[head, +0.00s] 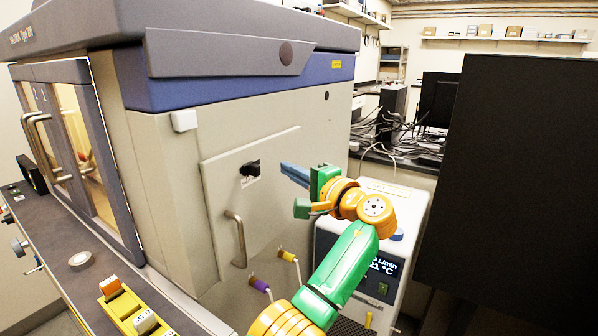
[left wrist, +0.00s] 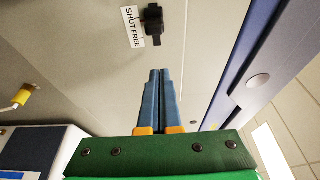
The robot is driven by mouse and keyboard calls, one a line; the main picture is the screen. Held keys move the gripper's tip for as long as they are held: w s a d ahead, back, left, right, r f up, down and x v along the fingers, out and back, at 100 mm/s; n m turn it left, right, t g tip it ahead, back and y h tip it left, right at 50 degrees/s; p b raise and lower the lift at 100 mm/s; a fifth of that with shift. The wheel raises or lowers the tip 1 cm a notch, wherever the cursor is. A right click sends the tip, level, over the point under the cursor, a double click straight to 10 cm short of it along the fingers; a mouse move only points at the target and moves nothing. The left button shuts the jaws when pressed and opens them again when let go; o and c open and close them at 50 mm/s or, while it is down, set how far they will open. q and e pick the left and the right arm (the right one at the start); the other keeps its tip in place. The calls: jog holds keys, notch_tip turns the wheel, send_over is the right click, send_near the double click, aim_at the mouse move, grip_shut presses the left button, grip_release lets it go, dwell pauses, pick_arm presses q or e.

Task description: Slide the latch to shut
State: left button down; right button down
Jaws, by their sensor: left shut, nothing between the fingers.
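The latch (head: 250,168) is a small black knob on the beige side panel (head: 222,188) of the big instrument. In the left wrist view the latch (left wrist: 153,24) sits at the top, beside a white label (left wrist: 133,27) reading SHUT and FREE; it appears nearer the FREE end, though its exact setting is hard to tell. My left gripper (head: 284,167) has blue fingers, shut and empty, just to the right of the latch and apart from it. Its fingertips (left wrist: 160,72) show below the latch in the left wrist view. My right gripper is not in view.
A metal handle (head: 237,238) stands out from the panel below the latch. Two hose fittings (head: 260,285) project lower down. A white unit with a display (head: 385,267) stands right of the instrument. A large black panel (head: 530,180) fills the right side.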

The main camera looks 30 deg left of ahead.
aim_at(253, 170)
pick_arm(q)
jog(key=x, duration=0.2)
jog(key=p+x, duration=0.1)
jog(key=x, duration=0.1)
jog(key=shift+w+a+f, duration=0.1)
jog(key=shift+w+a, duration=0.1)
jog(key=shift+w, duration=0.2)
jog(key=s+p, duration=0.1)
jog(key=s, duration=0.1)
jog(key=shift+s, duration=0.4)
jog(key=shift+s+a+p, duration=0.1)
jog(key=shift+s+p, duration=0.2)
jog(key=shift+s, duration=0.3)
jog(key=shift+s+f, duration=0.25)
jog(key=shift+s, duration=0.3)
